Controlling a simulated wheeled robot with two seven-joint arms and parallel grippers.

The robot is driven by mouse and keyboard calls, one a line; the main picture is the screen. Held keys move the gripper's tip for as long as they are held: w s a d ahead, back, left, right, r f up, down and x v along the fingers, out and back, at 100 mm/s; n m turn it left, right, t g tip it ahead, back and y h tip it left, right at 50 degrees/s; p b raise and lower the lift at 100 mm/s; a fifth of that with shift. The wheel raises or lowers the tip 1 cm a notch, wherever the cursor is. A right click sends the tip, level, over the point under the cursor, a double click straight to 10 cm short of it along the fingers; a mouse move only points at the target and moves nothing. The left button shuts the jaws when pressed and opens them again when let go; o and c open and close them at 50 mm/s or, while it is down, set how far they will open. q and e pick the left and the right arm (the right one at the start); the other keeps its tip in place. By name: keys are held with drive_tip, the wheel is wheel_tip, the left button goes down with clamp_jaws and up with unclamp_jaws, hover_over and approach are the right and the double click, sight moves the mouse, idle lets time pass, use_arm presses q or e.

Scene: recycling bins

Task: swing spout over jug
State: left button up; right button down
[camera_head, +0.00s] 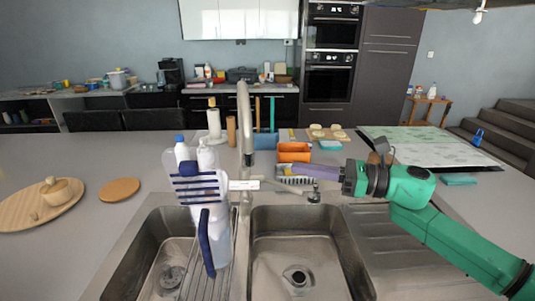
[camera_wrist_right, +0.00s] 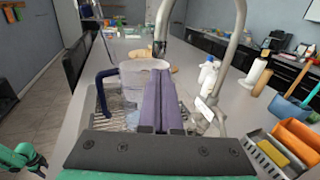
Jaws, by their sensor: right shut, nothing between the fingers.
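The jug (camera_head: 222,235) is clear, with blue stripes and a blue handle. It stands on a wire rack over the left basin, and shows in the right wrist view (camera_wrist_right: 132,78). The grey spout (camera_head: 244,118) arches up behind the divider between the basins. Its dark nozzle end (camera_head: 248,158) points towards me, right of the jug in the head view. In the wrist view the spout (camera_wrist_right: 238,25) arches above the finger line. My right gripper (camera_head: 297,169) has purple fingers, shut and empty, right of the spout and apart from it.
The right basin (camera_head: 300,240) is empty. Behind it stand an orange caddy (camera_head: 293,152), a blue holder (camera_head: 265,141) and a sponge tray (camera_wrist_right: 268,150). White bottles (camera_head: 182,150) stand behind the jug.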

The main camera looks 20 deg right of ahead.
sight(245, 142)
use_arm(q)
wheel_tip(245, 142, up, 7)
drive_tip(key=w+p, duration=0.1)
drive_tip(key=p, duration=0.5)
drive_tip(key=shift+w, duration=0.4)
use_arm(e)
drive_tip(key=x, duration=0.8)
use_arm(q)
drive_tip(key=shift+d, duration=0.1)
drive_tip(key=shift+s, duration=0.1)
